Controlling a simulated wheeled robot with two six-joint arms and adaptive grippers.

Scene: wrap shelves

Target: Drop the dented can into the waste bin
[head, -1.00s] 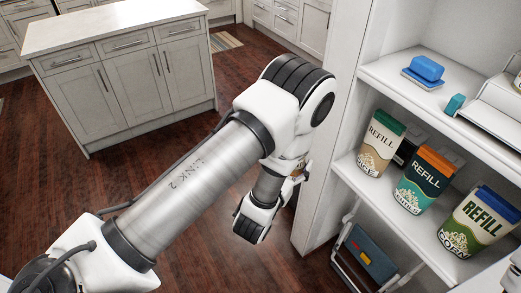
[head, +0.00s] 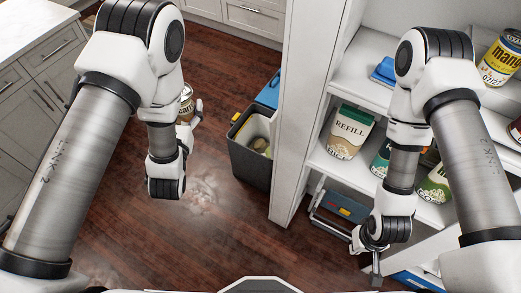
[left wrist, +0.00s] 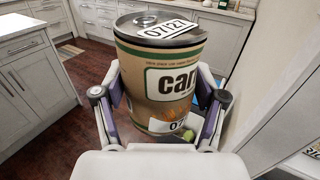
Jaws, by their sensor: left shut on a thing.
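In the head view the can (head: 186,93) shows partly behind my left wrist, held in the air left of the waste bin. The waste bin (head: 246,165) is dark grey with a pale liner and some contents, on the floor beside the shelf. My right gripper (head: 373,262) hangs low before the shelf; its finger opening is unclear.
A blue bin (head: 270,92) stands behind the grey one. The white shelf side panel (head: 297,120) rises right of the bins. Refill cartons (head: 350,132) and cans (head: 500,58) stand on the shelves. A folded step stool (head: 340,207) is below. The wooden floor (head: 235,225) ahead is clear.

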